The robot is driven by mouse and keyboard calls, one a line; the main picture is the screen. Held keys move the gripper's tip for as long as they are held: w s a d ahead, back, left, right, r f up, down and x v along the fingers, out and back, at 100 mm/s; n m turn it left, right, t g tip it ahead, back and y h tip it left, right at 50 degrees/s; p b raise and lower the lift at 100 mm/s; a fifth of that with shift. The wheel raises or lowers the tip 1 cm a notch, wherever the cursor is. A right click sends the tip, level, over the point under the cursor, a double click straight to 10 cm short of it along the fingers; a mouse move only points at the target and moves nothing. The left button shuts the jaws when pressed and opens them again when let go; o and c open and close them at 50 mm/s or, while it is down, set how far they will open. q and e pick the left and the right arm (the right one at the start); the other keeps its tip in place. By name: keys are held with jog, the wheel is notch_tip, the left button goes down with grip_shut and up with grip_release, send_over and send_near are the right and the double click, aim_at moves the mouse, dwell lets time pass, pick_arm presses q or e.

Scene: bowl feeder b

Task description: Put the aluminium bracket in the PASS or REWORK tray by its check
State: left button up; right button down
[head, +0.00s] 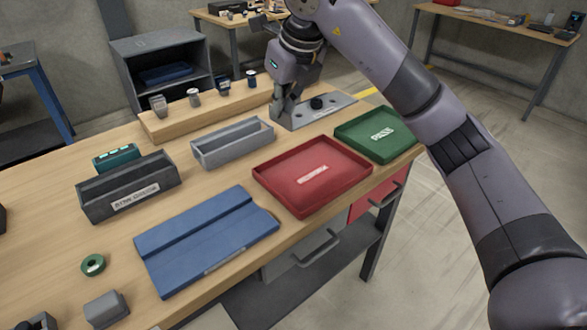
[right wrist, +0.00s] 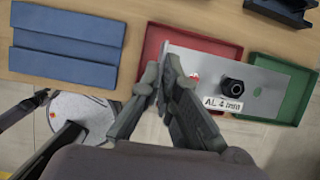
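The aluminium bracket (head: 338,109) is a flat grey plate with a black knob. It also shows in the right wrist view (right wrist: 272,76), with a white label that starts "AL". My right gripper (head: 283,108) is shut on its left end, and the fingers (right wrist: 162,78) show close together there. The bracket appears raised above the table, overlapping both trays in the right wrist view. The green tray (head: 402,150), marked PASS, stands at the table's right end. The red tray (head: 278,189) is left of it; its label is too small to read.
A blue grooved block (head: 205,235) lies left of the red tray. A dark grey bin (head: 128,186) and a light grey bin (head: 232,143) stand behind. A wooden ledge (head: 205,112) with several small parts runs along the back. A green ring (head: 93,265) lies front left.

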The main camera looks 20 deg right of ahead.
aim_at(287, 129)
jog(key=f, duration=0.7)
jog(key=shift+s+d+f, duration=0.1)
jog(key=shift+s+f, duration=0.1)
notch_tip(287, 129, down, 6)
jog(key=shift+w+r+p, duration=0.1)
jog(key=shift+p, duration=0.25)
notch_tip(287, 129, down, 3)
jog(key=shift+f, duration=0.5)
jog(key=shift+f+b, duration=0.45)
jog(key=shift+f, duration=0.2)
jog(key=c, duration=1.9)
grip_release()
pick_arm(q)
jog(key=shift+s, duration=0.9)
pick_arm(e)
jog(key=shift+o, duration=0.5)
